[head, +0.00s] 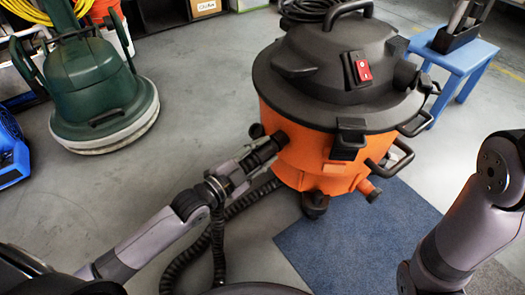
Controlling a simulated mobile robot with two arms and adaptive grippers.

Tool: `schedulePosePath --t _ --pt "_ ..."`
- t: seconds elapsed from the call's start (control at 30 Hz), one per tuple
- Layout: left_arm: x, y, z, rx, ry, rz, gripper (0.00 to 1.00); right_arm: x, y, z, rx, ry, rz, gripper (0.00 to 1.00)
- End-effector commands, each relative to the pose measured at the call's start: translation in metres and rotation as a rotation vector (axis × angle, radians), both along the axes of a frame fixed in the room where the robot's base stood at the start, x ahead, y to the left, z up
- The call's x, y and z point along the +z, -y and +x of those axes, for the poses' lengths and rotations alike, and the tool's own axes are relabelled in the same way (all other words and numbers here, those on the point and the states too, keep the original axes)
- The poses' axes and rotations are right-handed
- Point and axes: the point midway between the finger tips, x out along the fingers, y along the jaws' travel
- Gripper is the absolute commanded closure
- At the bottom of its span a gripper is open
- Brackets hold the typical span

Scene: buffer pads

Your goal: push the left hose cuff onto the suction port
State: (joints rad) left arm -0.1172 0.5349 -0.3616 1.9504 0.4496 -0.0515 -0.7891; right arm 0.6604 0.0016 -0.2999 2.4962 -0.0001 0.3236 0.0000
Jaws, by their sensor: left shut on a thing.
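The orange vacuum drum (315,152) with a black lid stands on the floor, right of centre in the head view. Its suction port (281,138) is on the left side of the drum. My left gripper (242,168) is shut on the black hose cuff (262,153), at the end of the ribbed black hose (240,212). The cuff points up and right at the port, roughly in line with it. Its far end is at or very close to the port; I cannot tell whether it sits over it.
A blue-grey mat (350,240) lies under and in front of the vacuum. A green floor machine (92,85) stands at the left. A blue stool (460,62) with a dark object on it stands at the back right. The hose hangs below my left gripper.

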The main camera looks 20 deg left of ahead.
Motion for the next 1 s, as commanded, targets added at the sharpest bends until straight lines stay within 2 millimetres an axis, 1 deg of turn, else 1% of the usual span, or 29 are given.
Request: schedulePosePath --t 0.7,0.73,1.0 --pt "0.0001 0.0019 0.0038 0.001 0.0 -0.001 1.0 0.001 -0.0006 0.0007 -0.002 0.0 -0.003 0.6" --pt "0.0001 0.0019 0.0038 0.001 0.0 -0.001 0.64 0.001 -0.0006 0.0007 -0.001 0.0 -0.003 0.6" --pt "0.0 0.0019 0.0038 0.001 0.0 -0.001 0.46 0.0007 -0.0003 -0.0001 -0.001 0.001 -0.003 0.6"
